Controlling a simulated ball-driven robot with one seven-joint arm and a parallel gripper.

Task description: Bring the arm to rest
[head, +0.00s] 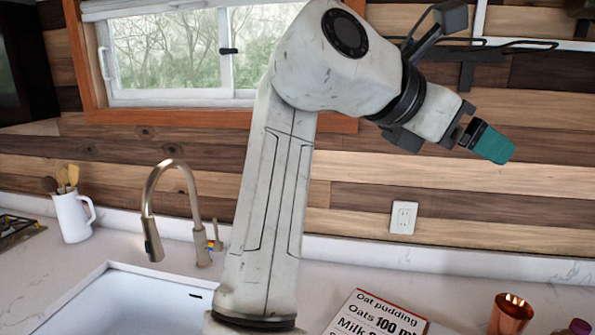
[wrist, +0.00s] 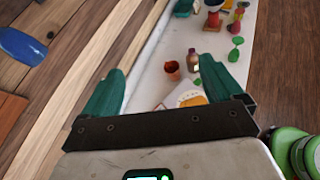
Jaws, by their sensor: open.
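My gripper (head: 487,141) is raised in the air at the upper right of the head view, in front of the wood-plank wall. Its teal fingers point right and slightly down. In the wrist view my gripper (wrist: 172,82) has its two teal fingers spread wide apart. Nothing is between them. My white arm stands upright in the middle of the head view, bent at the top toward the right.
A sink (head: 125,305) with a brass faucet (head: 172,208) lies left of my arm. A white jug (head: 72,217) stands further left. A recipe card (head: 375,316) and copper cup (head: 510,314) sit at the right. The window (head: 190,50) is behind.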

